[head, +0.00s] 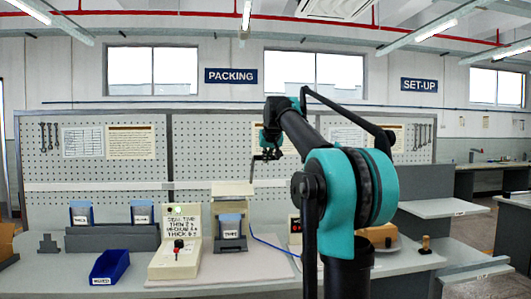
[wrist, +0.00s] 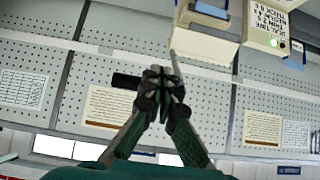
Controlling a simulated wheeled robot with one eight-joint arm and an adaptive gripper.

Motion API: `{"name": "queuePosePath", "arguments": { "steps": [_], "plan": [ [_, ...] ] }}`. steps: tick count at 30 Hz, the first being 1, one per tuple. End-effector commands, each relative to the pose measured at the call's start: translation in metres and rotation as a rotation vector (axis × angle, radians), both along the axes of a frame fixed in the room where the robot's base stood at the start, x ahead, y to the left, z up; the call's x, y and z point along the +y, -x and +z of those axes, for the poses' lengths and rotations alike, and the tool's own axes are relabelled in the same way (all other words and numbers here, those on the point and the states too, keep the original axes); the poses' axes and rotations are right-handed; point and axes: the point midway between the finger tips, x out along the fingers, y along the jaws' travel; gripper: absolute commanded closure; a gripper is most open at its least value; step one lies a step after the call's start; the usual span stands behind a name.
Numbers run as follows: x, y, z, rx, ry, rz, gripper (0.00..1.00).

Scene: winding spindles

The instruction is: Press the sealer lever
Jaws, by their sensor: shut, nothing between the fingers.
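The sealer (head: 233,190) is a beige unit on the bench with a blue-topped pouch (head: 230,226) at its front. A thin lever (head: 251,172) rises from its right side, with a dark bar at the top that looks like its grip. In the wrist view the sealer (wrist: 208,42) is at the top, and a dark bar (wrist: 125,81) shows partly behind my fingers. My gripper (wrist: 161,76) is shut and empty. In the head view my gripper (head: 270,153) is at the lever's top; I cannot tell whether it touches.
A beige control box (head: 172,262) with a seal-time sign and red knob stands left of the sealer. A blue bin (head: 110,267) is further left. A wooden-based item (head: 385,244) is at right, partly behind my arm. A pegboard (head: 210,135) backs the bench.

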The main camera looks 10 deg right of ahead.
Motion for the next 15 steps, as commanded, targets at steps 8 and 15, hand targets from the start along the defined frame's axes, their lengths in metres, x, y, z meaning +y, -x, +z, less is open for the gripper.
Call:
{"name": "queuePosePath", "arguments": {
  "steps": [8,15],
  "plan": [
    [-0.006,-0.02,0.082,-0.086,0.005,-0.008,1.0],
    [-0.007,-0.022,0.103,-0.11,0.006,-0.009,1.0]
  ]
}}
